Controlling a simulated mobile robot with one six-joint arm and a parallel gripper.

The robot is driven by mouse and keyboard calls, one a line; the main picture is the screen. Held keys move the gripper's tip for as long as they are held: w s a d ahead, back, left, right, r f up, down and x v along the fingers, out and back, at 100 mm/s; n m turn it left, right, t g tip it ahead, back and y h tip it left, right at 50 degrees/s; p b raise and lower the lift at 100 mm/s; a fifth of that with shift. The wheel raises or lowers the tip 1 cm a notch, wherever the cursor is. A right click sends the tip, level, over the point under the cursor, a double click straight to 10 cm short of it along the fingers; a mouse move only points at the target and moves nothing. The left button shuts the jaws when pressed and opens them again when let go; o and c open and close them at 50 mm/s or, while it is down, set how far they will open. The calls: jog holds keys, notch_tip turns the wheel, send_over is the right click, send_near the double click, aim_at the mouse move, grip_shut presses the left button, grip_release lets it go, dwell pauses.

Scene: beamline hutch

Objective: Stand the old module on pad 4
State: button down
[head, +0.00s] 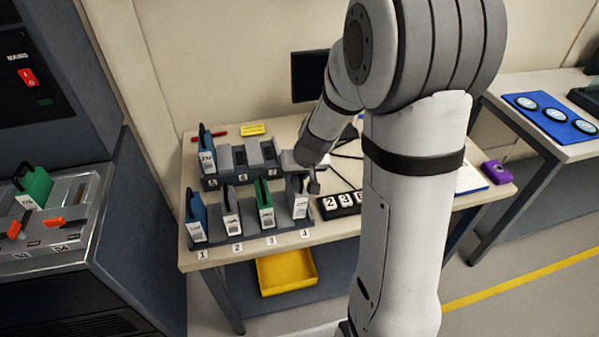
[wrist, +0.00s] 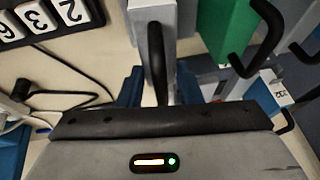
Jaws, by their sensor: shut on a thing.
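A grey module with a white label (head: 300,207) stands upright at the place marked 4 (head: 305,233), the right end of the front rack. Its top and black handle (wrist: 155,62) show in the wrist view. My gripper (head: 301,172) is over it, shut on the handle, with its dark blue fingers (wrist: 158,88) on both sides. Whether the module's foot rests fully on pad 4 cannot be told. A green module (head: 265,205) is just left of it at place 3, and shows close beside it in the wrist view (wrist: 222,35).
A blue module (head: 196,218) stands at place 1 and a grey one (head: 230,215) at place 2. A rear rack (head: 240,177) holds a blue module (head: 206,150) at its left. A black number block (head: 340,203) lies right of the front rack, near loose cables (wrist: 70,85).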

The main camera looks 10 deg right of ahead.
jog(key=shift+d+h+p, duration=0.35)
jog(key=shift+h+p, duration=0.15)
jog(key=shift+p, duration=1.5)
jog(key=shift+a+n+h+p, duration=0.35)
jog(key=shift+h+p, duration=0.35)
jog(key=shift+p, duration=4.9)
jog(key=shift+f+b, duration=0.4)
jog(key=shift+f, duration=0.05)
jog(key=c, duration=0.9)
grip_release()
jog(key=shift+c, duration=0.2)
jog(key=shift+s, duration=0.1)
